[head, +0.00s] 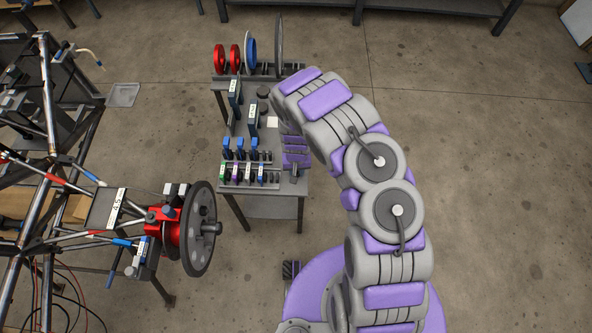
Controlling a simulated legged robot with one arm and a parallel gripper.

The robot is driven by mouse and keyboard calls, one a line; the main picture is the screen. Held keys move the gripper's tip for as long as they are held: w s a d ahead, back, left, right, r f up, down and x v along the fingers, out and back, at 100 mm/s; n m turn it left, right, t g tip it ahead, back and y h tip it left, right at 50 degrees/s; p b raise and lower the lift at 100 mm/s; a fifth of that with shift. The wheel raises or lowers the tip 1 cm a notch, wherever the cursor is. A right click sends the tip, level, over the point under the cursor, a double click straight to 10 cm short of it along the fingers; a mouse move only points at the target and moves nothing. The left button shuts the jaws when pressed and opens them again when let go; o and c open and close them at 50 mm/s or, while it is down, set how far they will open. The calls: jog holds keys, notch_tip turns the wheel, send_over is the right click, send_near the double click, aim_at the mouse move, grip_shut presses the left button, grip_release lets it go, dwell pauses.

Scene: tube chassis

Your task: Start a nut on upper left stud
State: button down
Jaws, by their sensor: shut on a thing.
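My gripper (295,171) is at the right edge of the parts table, beside the rows of small holders. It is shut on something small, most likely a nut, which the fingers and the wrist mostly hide. The wheel hub assembly is at the lower left: a red upright (166,231) with a large dark disc (202,229) on its right side and a hub end sticking out to the right. The upper left stud cannot be made out from this angle. My gripper is well to the right of and apart from the disc.
The parts table (262,207) carries red rings (219,58), a blue ring (250,50), a thin grey disc (279,46) and rows of small labelled holders (248,174). The tube chassis (48,110) fills the left.

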jog(key=shift+r, duration=0.15)
jog(key=shift+r+p, duration=0.9)
